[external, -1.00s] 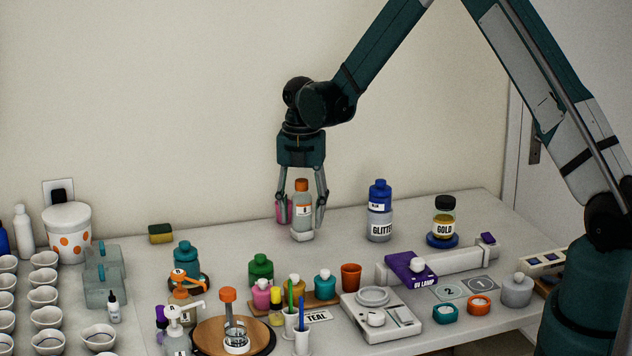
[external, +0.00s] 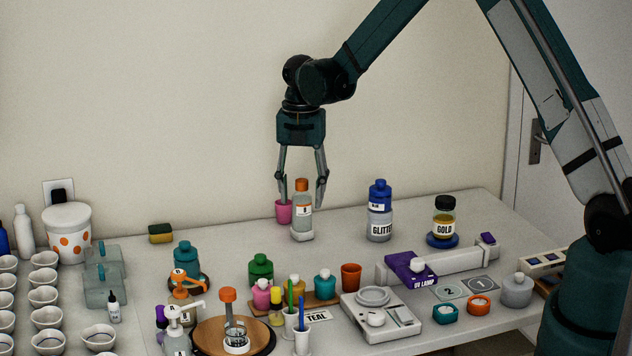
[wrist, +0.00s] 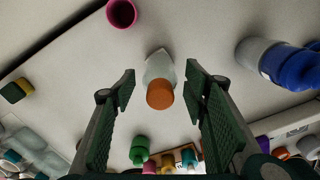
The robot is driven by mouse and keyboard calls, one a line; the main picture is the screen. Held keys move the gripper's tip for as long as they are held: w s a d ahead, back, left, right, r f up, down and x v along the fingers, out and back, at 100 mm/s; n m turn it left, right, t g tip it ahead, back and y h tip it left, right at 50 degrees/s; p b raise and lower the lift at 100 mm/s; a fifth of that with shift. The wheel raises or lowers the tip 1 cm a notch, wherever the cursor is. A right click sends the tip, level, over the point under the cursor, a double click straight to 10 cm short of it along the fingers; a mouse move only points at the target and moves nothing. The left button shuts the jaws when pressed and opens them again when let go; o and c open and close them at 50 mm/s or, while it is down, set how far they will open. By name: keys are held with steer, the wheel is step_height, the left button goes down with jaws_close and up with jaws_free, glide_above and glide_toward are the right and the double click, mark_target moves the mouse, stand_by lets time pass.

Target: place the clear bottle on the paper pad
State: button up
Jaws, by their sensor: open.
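The clear bottle (external: 302,219), with an orange cap and a label, stands upright on the table near the back wall. It also shows in the wrist view, with its cap (wrist: 160,94) between and beyond the fingers. My gripper (external: 303,205) is open above it, fingertips on either side of the bottle's upper part, and not gripping it. A pale edge shows around the bottle's base; I cannot tell whether this is the paper pad or part of the bottle. I cannot pick out the paper pad for sure elsewhere.
A pink cup (external: 283,212) stands close at the bottle's left. The blue-capped glitter bottle (external: 380,222) and gold jar (external: 444,218) stand to the right. Two numbered grey squares (external: 480,286) lie at right. Crowded bottles and a scale (external: 382,318) fill the front.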

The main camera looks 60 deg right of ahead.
steer(key=shift+r+b, duration=0.3)
steer(key=shift+r, duration=3.2)
steer(key=shift+a+r, duration=0.4)
steer(key=shift+r, duration=0.05)
steer(key=s+a+r+m+t, duration=0.2)
steer(key=s+a+r+m, duration=0.4)
steer(key=a+r, duration=0.45)
steer(key=s+a+r+m+t, duration=0.1)
steer(key=s+a+r+m, duration=0.3)
steer(key=s+a+r, duration=0.6)
steer(key=s+a+m+t, duration=0.2)
steer(key=s+a+m, duration=0.3)
steer(key=s+a, duration=0.3)
steer(key=s+a+m+t, duration=0.2)
steer(key=s+a+m, duration=0.4)
steer(key=s, duration=0.8)
steer(key=shift+s+a+m, duration=0.3)
steer(key=shift+a, duration=1)
